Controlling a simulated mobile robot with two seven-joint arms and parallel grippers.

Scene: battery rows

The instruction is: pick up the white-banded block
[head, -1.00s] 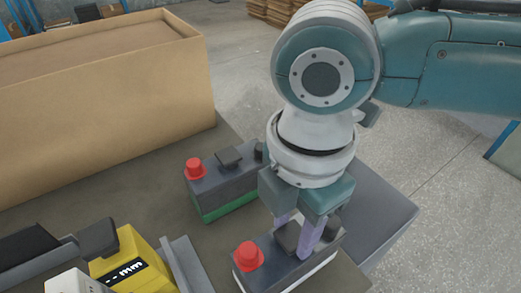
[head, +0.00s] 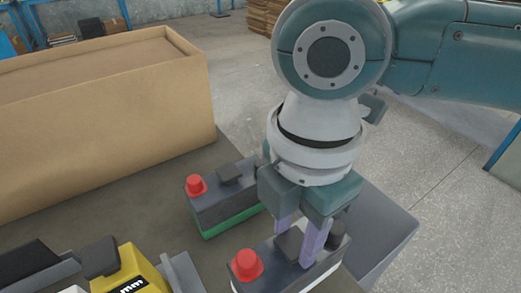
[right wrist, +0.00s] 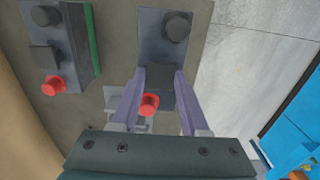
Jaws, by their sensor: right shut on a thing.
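The white-banded block (head: 272,268) is at the lower middle of the head view. It is dark grey with a red knob, a dark knob, a dark raised grip on top and a white strip along its lower edge. My right gripper (head: 296,243) points down, its lilac fingers shut on the raised grip. In the right wrist view the block (right wrist: 151,28) lies between and beyond the fingers (right wrist: 160,88). It seems slightly raised, but its underside is hidden. My left gripper is in neither view.
A similar green-banded block (head: 222,207) stands just behind. A large cardboard box (head: 110,130) fills the back left. A yellow device (head: 140,270) and dark grey items are at the lower left. A grey surface (head: 385,230) lies to the right, beyond it open floor.

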